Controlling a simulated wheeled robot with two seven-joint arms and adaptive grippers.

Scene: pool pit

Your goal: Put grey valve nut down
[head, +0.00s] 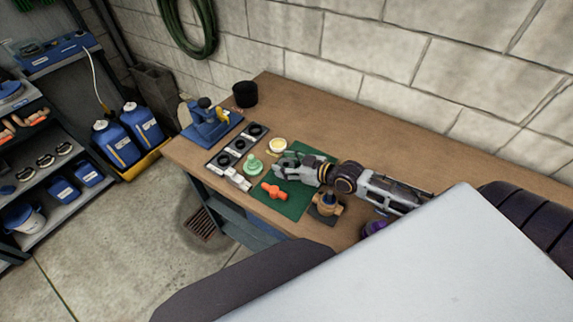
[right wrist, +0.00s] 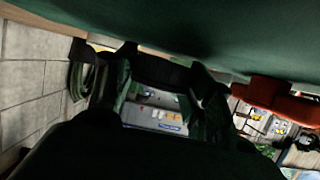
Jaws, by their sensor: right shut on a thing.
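My right gripper (head: 287,167) is low over the green mat (head: 297,204), its arm reaching in from the right. It is shut on a small dark grey thing, which I take to be the grey valve nut. In the right wrist view a dark piece (right wrist: 160,70) sits between the two fingers, close by the green mat surface. The nut's outline is mostly hidden by the fingers, and I cannot tell whether it touches the mat. My left gripper is not in view.
An orange-red handle (head: 274,191) lies on the mat. Near it are a green stepped part (head: 252,165), a yellow-and-white round tub (head: 278,145), a brass valve body (head: 326,203) and a tray with black rings (head: 237,147). A blue tool (head: 208,122) and black cup (head: 245,94) stand farther left.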

